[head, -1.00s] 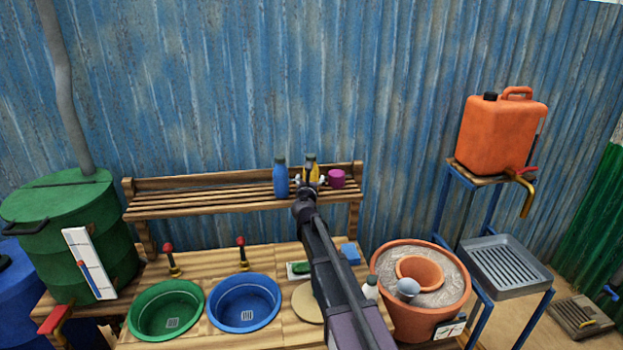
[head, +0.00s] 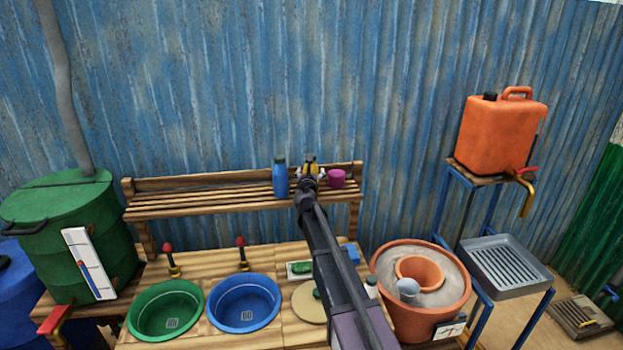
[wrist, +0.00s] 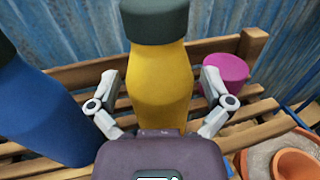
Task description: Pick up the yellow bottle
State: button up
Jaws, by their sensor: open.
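The yellow bottle (wrist: 160,80) with a dark cap stands upright on the wooden slatted shelf. In the head view the yellow bottle (head: 311,167) is partly hidden behind my gripper (head: 310,176). In the wrist view my gripper (wrist: 161,100) is open, with one finger on each side of the bottle's body. A gap seems to show between the fingers and the bottle; I cannot tell whether they touch it. The bottle's base is hidden behind the gripper's palm.
A blue bottle (head: 280,178) stands close on the left and a magenta cup (head: 337,179) close on the right, both on the shelf (head: 200,204). The corrugated wall (head: 200,90) rises right behind. Green and blue basins (head: 244,303) sit on the counter below.

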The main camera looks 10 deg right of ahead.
jog(key=c, duration=1.2)
jog(key=shift+r, duration=0.2)
notch_tip(320, 180, up, 4)
jog(key=p, duration=0.4)
jog(key=shift+f, duration=0.1)
jog(key=s, duration=0.5)
jog(key=s+d, duration=0.1)
jog(key=s, duration=0.4)
jog(key=s+d+p, duration=0.1)
jog(key=s, duration=0.4)
jog(key=shift+s+r, duration=0.4)
